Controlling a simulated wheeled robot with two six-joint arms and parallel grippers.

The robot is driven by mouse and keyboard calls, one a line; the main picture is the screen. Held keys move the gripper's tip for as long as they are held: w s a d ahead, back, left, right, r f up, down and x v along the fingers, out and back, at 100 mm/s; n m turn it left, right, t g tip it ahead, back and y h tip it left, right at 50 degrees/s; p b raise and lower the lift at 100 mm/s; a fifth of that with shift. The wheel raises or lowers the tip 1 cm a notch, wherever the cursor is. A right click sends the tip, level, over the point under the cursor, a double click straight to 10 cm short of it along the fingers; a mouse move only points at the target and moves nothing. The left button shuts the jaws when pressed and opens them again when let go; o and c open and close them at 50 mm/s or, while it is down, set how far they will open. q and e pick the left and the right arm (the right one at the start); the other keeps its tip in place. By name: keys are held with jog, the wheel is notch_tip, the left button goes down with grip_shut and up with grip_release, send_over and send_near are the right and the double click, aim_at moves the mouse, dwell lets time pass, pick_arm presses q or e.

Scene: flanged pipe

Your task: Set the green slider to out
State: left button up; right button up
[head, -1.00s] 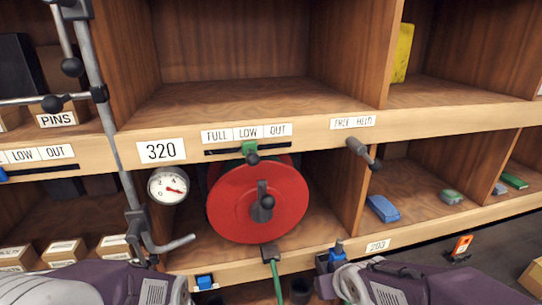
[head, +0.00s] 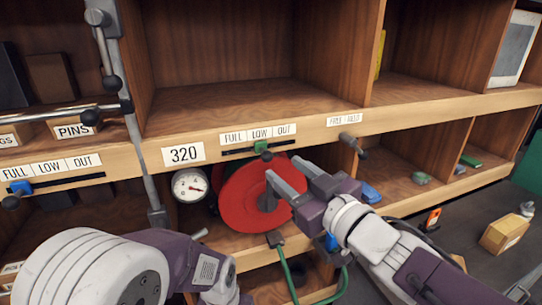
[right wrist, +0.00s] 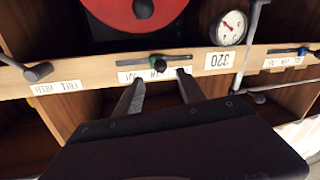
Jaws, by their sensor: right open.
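The green slider (head: 261,146) sits in a dark slot under the FULL, LOW, OUT label (head: 258,133), below the word LOW. It has a dark round knob (head: 267,156). My right gripper (head: 284,168) is open, in front of the red reel, with its fingers pointing up toward the slider. In the right wrist view, which is turned over, the green slider (right wrist: 157,58) shows beyond and between the two open fingers (right wrist: 160,79). No contact is visible. My left arm is at lower left in the head view; its fingers are out of view.
A grey lever (head: 352,144) sticks out at right. A blue slider (head: 20,188) is at far left. The bay above is empty.

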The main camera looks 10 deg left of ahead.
aim_at(270, 159)
jog(key=x, duration=0.8)
jog(key=shift+a+f+p, duration=0.1)
jog(key=shift+p, duration=0.25)
grip_shut()
dwell(0.8)
